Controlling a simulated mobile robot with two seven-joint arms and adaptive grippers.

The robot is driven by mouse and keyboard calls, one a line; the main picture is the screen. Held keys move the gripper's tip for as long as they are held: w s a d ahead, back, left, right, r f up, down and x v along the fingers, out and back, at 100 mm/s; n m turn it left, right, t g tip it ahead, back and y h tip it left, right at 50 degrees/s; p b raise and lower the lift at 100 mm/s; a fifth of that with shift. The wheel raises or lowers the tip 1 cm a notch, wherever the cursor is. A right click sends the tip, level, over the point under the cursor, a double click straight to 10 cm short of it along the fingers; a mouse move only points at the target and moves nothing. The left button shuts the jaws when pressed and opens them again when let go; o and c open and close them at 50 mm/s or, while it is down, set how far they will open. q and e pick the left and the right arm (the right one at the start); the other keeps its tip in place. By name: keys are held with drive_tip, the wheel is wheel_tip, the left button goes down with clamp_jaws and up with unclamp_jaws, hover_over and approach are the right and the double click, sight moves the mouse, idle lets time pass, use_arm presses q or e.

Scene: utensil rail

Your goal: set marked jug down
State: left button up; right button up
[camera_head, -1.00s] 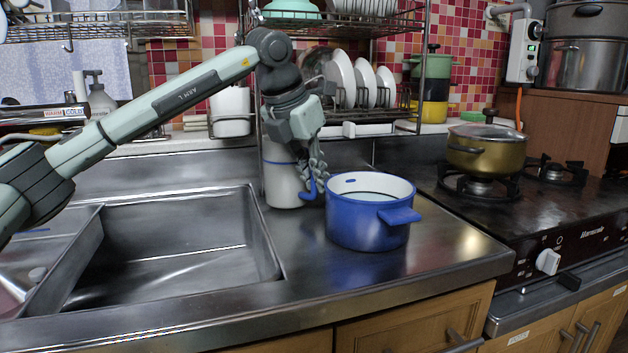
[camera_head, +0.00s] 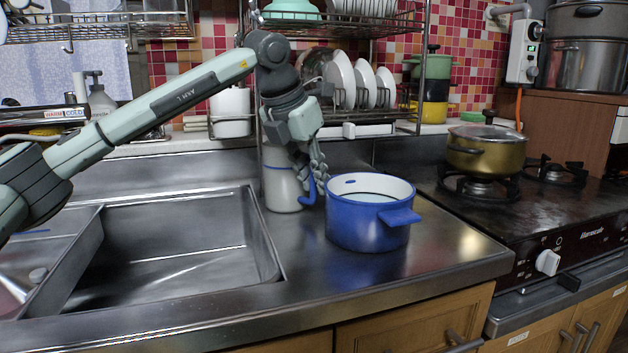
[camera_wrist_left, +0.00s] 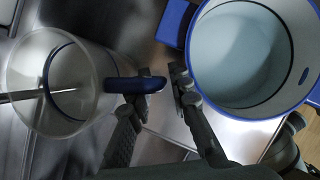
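The marked jug (camera_head: 283,188), pale with a blue band near its rim and a blue handle, is upright on or just above the counter between sink and blue pot. I cannot tell whether its base touches. My left gripper (camera_head: 314,180) is at the handle, on the jug's right side. My right gripper is not in view.
A blue pot (camera_head: 367,228) stands close to the right of the jug and gripper. The steel sink (camera_head: 170,250) is at left. A dish rack (camera_head: 345,105) rises behind. A brass-coloured pot (camera_head: 487,155) sits on the stove. The counter front is clear.

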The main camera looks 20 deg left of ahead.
use_arm(q)
drive_tip(key=v, duration=1.1)
drive_tip(key=shift+r, duration=0.2)
drive_tip(key=shift+s, duration=0.1)
drive_tip(key=shift+s+f, duration=0.1)
